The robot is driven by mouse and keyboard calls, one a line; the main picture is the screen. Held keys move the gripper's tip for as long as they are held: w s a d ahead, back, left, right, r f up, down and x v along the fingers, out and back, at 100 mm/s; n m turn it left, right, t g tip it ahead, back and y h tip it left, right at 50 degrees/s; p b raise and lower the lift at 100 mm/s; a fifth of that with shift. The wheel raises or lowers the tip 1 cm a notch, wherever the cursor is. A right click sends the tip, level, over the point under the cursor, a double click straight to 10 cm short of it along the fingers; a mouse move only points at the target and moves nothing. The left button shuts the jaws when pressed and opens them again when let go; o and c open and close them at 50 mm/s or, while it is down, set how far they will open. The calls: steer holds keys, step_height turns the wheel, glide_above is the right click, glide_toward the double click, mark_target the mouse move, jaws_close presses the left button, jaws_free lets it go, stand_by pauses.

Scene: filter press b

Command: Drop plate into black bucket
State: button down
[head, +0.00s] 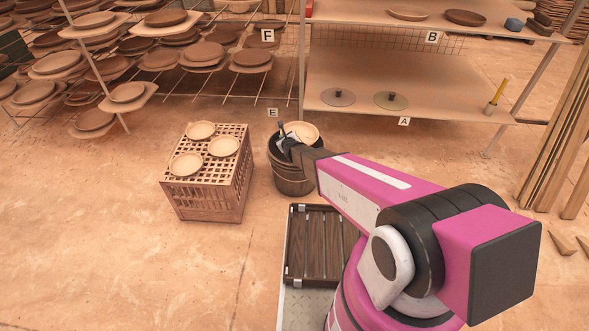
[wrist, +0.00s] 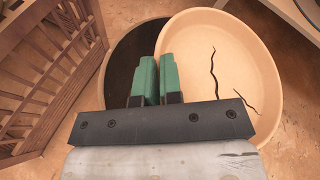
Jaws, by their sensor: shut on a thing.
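My gripper (wrist: 158,78) has green fingertips shut on the left rim of a cream plate (wrist: 225,60). Two dark crack lines run across the plate's face. In the head view the plate (head: 303,131) shows beyond the end of my arm, over the right back part of the black bucket (head: 292,181). My gripper (head: 284,137) is above the bucket's mouth there. In the wrist view the dark bucket (wrist: 124,62) opens below and left of the plate, which covers its right part. I cannot tell the gap between plate and bucket rim.
A slatted brown crate (head: 207,190) with three pale plates on top stands left of the bucket; its side shows close in the wrist view (wrist: 45,75). Racks of plates (head: 160,60) and a shelf (head: 400,75) stand behind. Floor at the left front is clear.

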steer(key=shift+f, duration=2.2)
steer(key=c, duration=1.2)
jaws_free()
steer(key=v, duration=1)
steer(key=shift+s, duration=0.4)
steer(key=shift+d+r, duration=0.1)
